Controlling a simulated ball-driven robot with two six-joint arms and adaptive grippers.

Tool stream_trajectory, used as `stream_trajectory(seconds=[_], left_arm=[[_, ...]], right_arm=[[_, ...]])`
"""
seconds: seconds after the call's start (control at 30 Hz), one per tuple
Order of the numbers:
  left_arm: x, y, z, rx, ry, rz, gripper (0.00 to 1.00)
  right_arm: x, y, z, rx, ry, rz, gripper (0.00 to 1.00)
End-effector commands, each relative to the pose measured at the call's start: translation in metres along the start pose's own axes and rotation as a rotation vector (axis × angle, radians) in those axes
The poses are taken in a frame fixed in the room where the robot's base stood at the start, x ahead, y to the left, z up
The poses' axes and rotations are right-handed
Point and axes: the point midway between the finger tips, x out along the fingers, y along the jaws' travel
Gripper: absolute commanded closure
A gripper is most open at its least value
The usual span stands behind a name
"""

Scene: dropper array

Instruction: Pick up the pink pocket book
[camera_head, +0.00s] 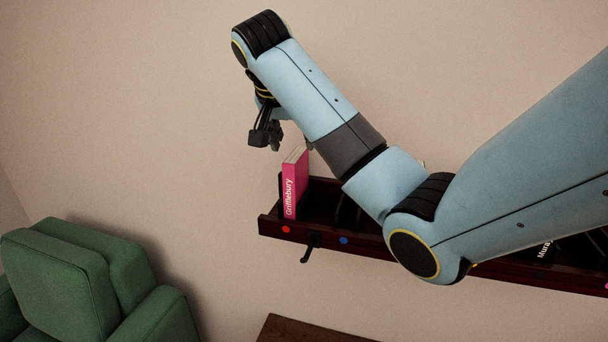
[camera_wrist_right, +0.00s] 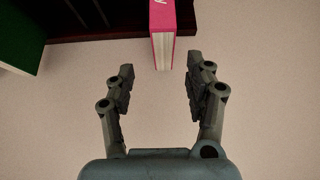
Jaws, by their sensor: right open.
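The pink pocket book (camera_head: 290,188) stands upright at the left end of a dark wooden shelf rack (camera_head: 330,240), its spine reading "Grifflebury". In the right wrist view the pink book (camera_wrist_right: 174,22) shows at the top centre, its pale page edge towards the camera. My right gripper (camera_head: 267,137) hangs above and a little left of the book in the head view. In the right wrist view the right gripper (camera_wrist_right: 161,85) is open and empty, its fingers apart from the book. The book lies just beyond the gap between the fingertips. My left gripper is not in view.
A dark hook (camera_head: 310,246) juts from the rack's front, between a red dot (camera_head: 286,229) and a blue dot (camera_head: 344,240). A green armchair (camera_head: 70,275) stands lower left. A brown wooden top (camera_head: 305,330) shows at the bottom. My right arm hides much of the rack.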

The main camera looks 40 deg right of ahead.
Motion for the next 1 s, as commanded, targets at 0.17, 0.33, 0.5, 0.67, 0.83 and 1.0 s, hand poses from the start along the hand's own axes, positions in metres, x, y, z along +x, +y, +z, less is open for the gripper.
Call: stream_trajectory(seconds=[0.17,0.33,0.5,0.67,0.83,1.0], left_arm=[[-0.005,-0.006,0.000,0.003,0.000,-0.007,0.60],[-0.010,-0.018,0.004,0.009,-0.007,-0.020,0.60],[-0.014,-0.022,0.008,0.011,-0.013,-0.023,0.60],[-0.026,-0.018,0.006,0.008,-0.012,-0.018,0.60],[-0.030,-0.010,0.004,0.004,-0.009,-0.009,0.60],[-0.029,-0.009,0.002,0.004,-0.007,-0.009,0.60]], right_arm=[[0.019,0.001,0.000,-0.004,-0.003,0.006,0.46],[0.046,0.000,0.000,-0.002,-0.002,0.003,0.46],[0.059,-0.001,0.001,-0.001,-0.002,0.002,0.46],[0.081,-0.004,0.005,-0.003,-0.004,0.004,0.46],[0.104,-0.004,0.006,-0.001,-0.001,0.001,0.46],[0.108,-0.005,0.006,-0.001,-0.001,0.000,0.46]])
